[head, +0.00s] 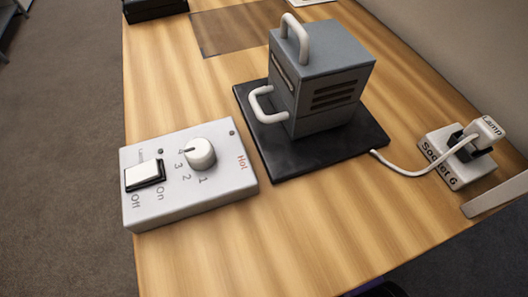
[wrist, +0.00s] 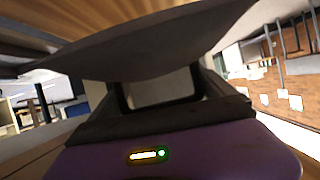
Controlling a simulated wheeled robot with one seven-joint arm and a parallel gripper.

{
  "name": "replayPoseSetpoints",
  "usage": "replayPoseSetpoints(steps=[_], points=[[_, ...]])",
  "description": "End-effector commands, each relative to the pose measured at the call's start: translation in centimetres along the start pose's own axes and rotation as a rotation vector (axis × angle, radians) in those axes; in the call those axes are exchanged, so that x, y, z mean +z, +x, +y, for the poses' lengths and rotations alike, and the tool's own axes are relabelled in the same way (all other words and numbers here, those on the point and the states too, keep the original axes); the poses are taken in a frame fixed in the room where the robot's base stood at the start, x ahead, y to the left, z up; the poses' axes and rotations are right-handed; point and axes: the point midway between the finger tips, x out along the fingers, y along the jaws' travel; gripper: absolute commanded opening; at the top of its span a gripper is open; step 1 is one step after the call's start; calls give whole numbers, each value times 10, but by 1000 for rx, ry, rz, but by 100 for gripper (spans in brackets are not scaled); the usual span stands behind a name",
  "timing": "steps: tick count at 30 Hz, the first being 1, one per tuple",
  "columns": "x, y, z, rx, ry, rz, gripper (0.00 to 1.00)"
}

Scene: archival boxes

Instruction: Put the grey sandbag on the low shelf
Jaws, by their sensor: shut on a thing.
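In the wrist view my gripper (wrist: 160,88) is shut on a dark grey, sagging, wide thing, which I take for the grey sandbag (wrist: 150,45). The bag spreads past both fingers and hides much of the view ahead. The low shelf cannot be made out in either view. In the head view the bag does not show, and only a small dark and purple part of my arm shows at the bottom edge.
A wooden table (head: 220,255) fills the head view. It carries a white switch box with a dial (head: 185,180), a grey handled box (head: 320,80) on a black plate (head: 285,165), and a socket block (head: 450,165) with a cable. Carpet (head: 65,150) is clear at left.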

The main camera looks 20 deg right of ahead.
Motion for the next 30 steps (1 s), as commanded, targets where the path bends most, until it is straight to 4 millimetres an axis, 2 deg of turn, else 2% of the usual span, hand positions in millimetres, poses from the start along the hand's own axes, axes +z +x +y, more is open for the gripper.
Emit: replayPoseSetpoints(steps=[3,15,19,26,30], points=[[26,13,2,0,1,3,20],[99,48,6,0,-1,6,20],[113,54,6,0,0,7,20],[122,58,7,0,0,8,20],[137,65,8,1,-1,6,20]])
